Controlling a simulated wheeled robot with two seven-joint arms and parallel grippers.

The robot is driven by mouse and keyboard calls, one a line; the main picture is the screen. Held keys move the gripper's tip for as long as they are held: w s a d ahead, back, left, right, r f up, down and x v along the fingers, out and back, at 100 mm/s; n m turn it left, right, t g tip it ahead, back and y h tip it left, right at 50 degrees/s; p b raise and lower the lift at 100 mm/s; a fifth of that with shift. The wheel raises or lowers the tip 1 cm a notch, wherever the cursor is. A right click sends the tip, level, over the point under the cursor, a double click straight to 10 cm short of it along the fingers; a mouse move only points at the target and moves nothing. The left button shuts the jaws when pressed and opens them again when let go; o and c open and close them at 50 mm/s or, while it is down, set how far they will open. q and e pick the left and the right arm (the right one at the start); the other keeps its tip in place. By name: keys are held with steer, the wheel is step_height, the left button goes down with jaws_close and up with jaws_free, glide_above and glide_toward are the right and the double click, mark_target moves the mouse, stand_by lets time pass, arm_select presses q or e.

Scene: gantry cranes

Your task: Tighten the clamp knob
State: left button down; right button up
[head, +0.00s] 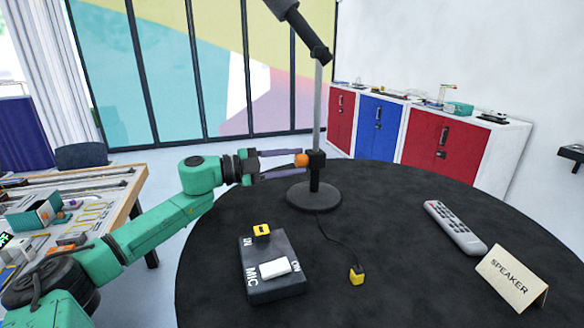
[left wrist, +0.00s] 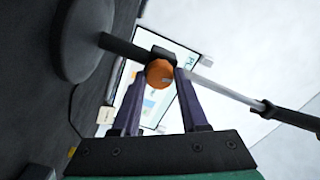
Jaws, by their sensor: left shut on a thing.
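The orange clamp knob (head: 301,160) sticks out on the left of a black clamp (head: 316,159) on an upright stand pole. The pole rises from a round black base (head: 313,196) on the round dark table. My left gripper (head: 298,160) reaches in from the left, its two purple fingers shut on the knob. In the left wrist view, the knob (left wrist: 160,72) sits between the fingertips of the left gripper (left wrist: 161,73), and the clamp shows just behind it. My right gripper is in neither view.
The black table (head: 400,260) also holds a MIC box (head: 272,290) with a white switch, a yellow plug (head: 357,275) on a cable, a grey remote (head: 455,230) and a SPEAKER card (head: 512,278). A cluttered workbench (head: 130,195) stands at left; red and blue cabinets (head: 378,125) stand behind.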

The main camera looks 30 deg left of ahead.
arm_select(q)
steer(key=shift+m+b, duration=0.4)
steer(key=shift+m, duration=0.7)
steer(key=shift+c, duration=2.2)
jaws_free()
steer(key=shift+f, duration=0.1)
